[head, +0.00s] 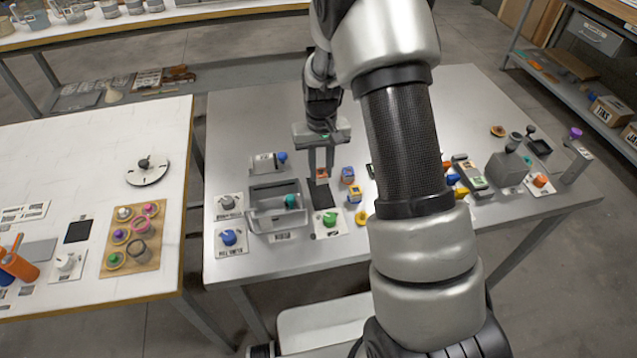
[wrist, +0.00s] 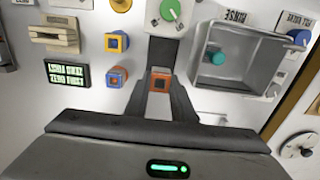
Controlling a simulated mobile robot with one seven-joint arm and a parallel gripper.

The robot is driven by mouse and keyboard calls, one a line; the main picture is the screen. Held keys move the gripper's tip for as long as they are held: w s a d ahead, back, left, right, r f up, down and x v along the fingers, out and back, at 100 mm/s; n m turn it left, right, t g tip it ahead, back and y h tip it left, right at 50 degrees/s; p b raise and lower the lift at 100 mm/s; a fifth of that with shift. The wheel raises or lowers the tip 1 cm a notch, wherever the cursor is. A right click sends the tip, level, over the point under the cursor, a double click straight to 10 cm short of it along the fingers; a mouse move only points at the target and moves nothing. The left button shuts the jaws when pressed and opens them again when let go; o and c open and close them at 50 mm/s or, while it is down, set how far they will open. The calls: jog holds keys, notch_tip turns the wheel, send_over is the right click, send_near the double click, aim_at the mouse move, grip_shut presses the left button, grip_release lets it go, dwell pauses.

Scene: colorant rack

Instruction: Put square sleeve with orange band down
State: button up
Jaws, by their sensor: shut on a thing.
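The square sleeve with the orange band (wrist: 159,83) is between the two fingers of my gripper (wrist: 160,84) in the wrist view. It shows as a small orange block in the head view (head: 322,174). My gripper (head: 321,172) points down at the grey table (head: 250,117) and is shut on the sleeve. A dark square pad (wrist: 163,53) lies just beyond the sleeve; whether the sleeve touches the pad or the table cannot be told.
A grey rinse bin (head: 277,210) with a teal piece (head: 291,201) inside stands left of my gripper. A green-knobbed piece (head: 329,219) stands in front. A yellow ring (head: 361,217) lies to the right. A white-topped table (head: 90,150) is at the left.

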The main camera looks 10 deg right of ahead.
jog(key=shift+f, duration=2.35)
jog(key=shift+f, duration=0.2)
jog(key=o, duration=1)
